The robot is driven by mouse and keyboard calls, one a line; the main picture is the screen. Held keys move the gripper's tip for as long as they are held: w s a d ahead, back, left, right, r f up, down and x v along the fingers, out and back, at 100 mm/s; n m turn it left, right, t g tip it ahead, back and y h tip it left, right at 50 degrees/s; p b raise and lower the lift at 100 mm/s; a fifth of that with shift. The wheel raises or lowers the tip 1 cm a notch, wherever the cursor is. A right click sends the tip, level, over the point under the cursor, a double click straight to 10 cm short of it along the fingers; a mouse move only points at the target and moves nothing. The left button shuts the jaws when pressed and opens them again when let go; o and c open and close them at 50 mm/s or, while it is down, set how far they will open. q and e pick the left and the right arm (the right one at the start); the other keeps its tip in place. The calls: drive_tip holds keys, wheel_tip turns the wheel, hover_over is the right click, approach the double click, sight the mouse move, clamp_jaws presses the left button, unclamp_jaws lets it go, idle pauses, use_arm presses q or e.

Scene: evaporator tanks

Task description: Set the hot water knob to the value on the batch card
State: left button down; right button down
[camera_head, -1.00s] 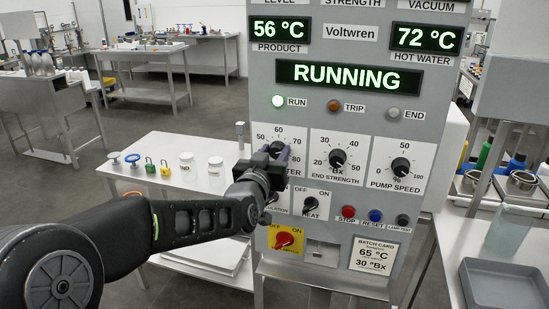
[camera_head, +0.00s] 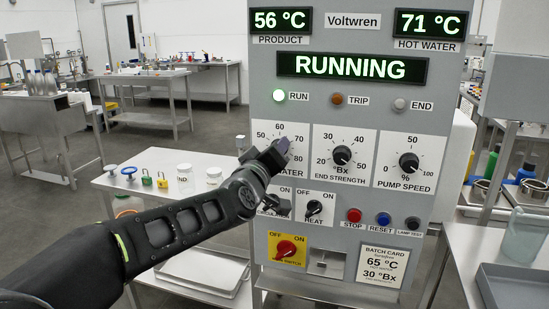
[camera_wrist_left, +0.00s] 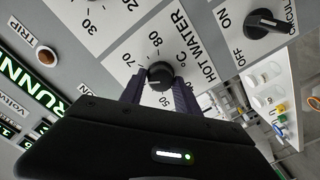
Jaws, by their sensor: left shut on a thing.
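The hot water knob (camera_wrist_left: 160,74) is black and sits on a white scale plate on the grey panel. My left gripper (camera_wrist_left: 158,92) has a finger on each side of it and is shut on it. In the head view my left gripper (camera_head: 280,152) covers this knob and part of its scale. I cannot read the knob's pointer exactly. The batch card (camera_head: 381,266), low on the panel, reads 65 °C and 30 °Bx. The hot water display (camera_head: 432,23) reads 71 °C. My right gripper is not in view.
The end strength knob (camera_head: 342,155) and pump speed knob (camera_head: 408,162) are to the right. Below are the heat switch (camera_head: 314,208), stop button (camera_head: 354,215) and red main switch (camera_head: 286,248). A white table (camera_head: 150,205) with small items stands left of the panel.

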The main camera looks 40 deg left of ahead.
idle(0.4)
use_arm(q)
drive_tip(key=c, duration=0.9)
unclamp_jaws()
drive_tip(key=v, duration=0.7)
drive_tip(key=shift+s+b, duration=0.35)
drive_tip(key=shift+d, duration=0.1)
